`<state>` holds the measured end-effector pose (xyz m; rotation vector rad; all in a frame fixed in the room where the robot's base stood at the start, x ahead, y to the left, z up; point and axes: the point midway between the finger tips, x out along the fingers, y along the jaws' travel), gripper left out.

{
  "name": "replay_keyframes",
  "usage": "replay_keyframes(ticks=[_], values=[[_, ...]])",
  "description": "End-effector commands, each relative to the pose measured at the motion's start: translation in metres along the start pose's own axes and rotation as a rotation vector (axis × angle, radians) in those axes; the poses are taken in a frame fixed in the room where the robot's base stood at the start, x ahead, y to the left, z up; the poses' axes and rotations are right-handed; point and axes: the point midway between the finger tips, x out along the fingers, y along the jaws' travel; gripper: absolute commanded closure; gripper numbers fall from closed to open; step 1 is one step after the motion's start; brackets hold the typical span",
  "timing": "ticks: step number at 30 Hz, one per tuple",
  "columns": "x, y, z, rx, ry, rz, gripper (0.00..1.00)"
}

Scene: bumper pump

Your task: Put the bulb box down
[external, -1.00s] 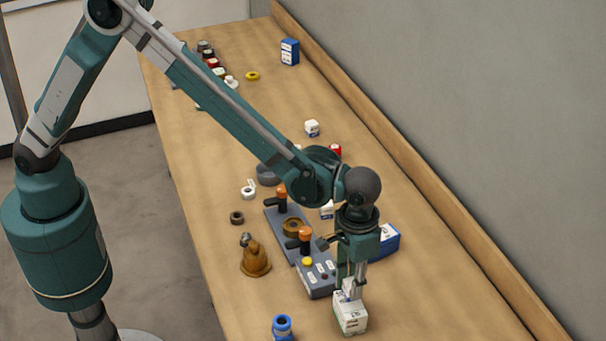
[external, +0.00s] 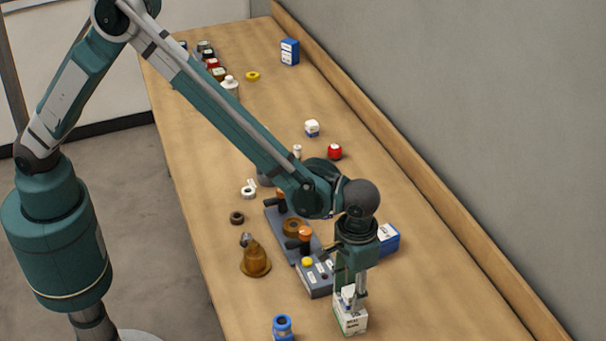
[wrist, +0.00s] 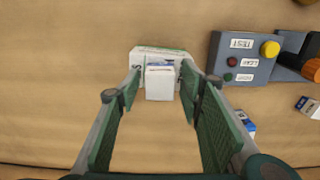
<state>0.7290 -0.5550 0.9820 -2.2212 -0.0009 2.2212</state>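A small white box (wrist: 159,84), which I take to be the bulb box, stands between my fingertips. It appears to rest on a larger white and green box (wrist: 142,53), which stands on the table. In the external view the small box (external: 347,294) is partly covered by my fingers, and the larger box (external: 351,319) shows below it. My gripper (wrist: 160,88) is open around the small box, with a gap on both sides in the wrist view. It points down in the external view (external: 351,291).
A grey control panel (external: 316,280) with buttons stands just left of my gripper. A blue box (external: 388,240) is behind it. A blue bottle (external: 283,327) and a brown bell-shaped part (external: 256,260) stand to the left. The table front right of the boxes is clear.

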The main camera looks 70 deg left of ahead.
Motion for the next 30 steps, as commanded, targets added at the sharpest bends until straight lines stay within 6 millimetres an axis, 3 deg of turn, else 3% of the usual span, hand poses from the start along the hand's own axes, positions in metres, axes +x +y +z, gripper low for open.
replay_keyframes(ticks=[16,30], values=[[-0.012,0.0,0.0,0.0,0.0,0.0,0.63],[-0.081,0.0,0.0,0.0,0.0,0.0,0.63]])
